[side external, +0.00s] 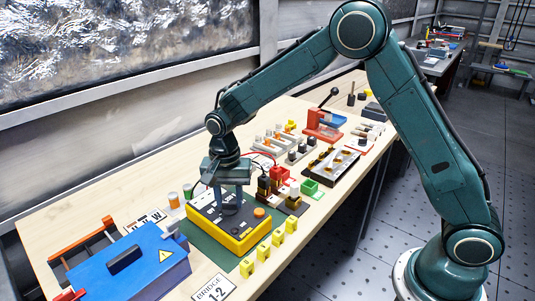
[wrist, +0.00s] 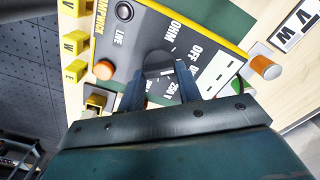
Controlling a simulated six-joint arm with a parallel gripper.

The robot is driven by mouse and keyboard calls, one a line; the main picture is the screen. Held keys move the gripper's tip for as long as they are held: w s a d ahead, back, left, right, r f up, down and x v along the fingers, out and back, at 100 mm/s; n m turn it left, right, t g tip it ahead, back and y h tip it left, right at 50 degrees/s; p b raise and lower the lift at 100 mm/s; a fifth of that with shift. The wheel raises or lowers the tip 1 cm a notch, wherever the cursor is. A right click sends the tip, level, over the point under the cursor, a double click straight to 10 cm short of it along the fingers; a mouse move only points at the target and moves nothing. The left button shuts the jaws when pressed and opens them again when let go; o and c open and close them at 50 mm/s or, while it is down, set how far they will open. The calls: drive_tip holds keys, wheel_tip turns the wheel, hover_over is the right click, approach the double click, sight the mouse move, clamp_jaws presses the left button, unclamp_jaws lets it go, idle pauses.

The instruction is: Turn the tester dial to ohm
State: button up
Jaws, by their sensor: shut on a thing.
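The tester (side external: 238,238) is a yellow box with a dark and grey top, standing on a green mat. In the wrist view its panel (wrist: 207,75) carries printed labels including OHM, OFF and 24 V. The dark round dial (wrist: 158,60) sits between my fingers. My gripper (wrist: 160,74) is shut on the dial from both sides; it also shows pointing down over the tester in the side view (side external: 231,202). OHM is printed above the dial in the wrist view, OFF to its upper right. My fingers partly cover the dial, so I cannot tell its exact setting.
A blue toolbox (side external: 135,265) stands at the front left. An orange button (wrist: 104,70) is beside the dial. Red leads and small parts crowd the bench behind.

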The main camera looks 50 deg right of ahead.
drive_tip(key=shift+a+n, duration=0.1)
drive_tip(key=shift+n, duration=3.1)
drive_tip(key=shift+w, duration=0.1)
drive_tip(key=o, duration=1)
wheel_tip(320, 180, up, 14)
drive_tip(key=shift+f, duration=0.1)
